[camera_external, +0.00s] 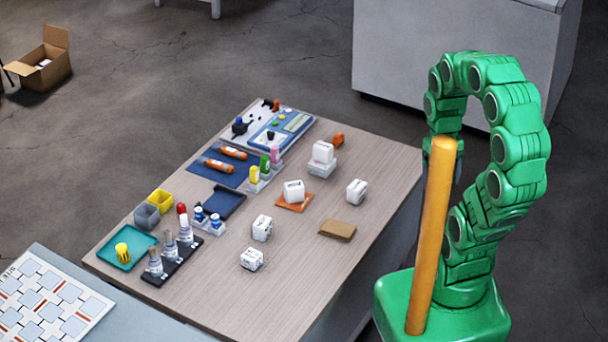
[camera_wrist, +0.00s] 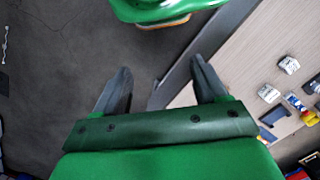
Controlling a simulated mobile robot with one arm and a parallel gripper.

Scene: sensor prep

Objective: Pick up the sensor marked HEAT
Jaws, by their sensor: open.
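Several white block-shaped sensors with dark markings are on the wooden table (camera_external: 300,265). One sensor (camera_external: 357,191) stands near the right edge, and two more (camera_external: 262,227) (camera_external: 251,258) stand toward the front. Another sensor (camera_external: 293,191) sits on an orange mat, and one (camera_external: 323,153) sits on a pale stand. The print is too small to tell which reads HEAT. The wrist view shows white sensors (camera_wrist: 289,64) (camera_wrist: 268,93) at right. My gripper (camera_wrist: 161,84) is open and empty, beyond the table edge. In the external view it is partly hidden behind an orange pole.
The orange pole (camera_external: 435,230) stands upright in front of my arm. A brown block (camera_external: 338,230) lies near the table's right edge. A black rack (camera_external: 172,262) with bottles, a teal tray (camera_external: 138,258) and a blue mat (camera_external: 213,167) fill the left side. The table's front right is clear.

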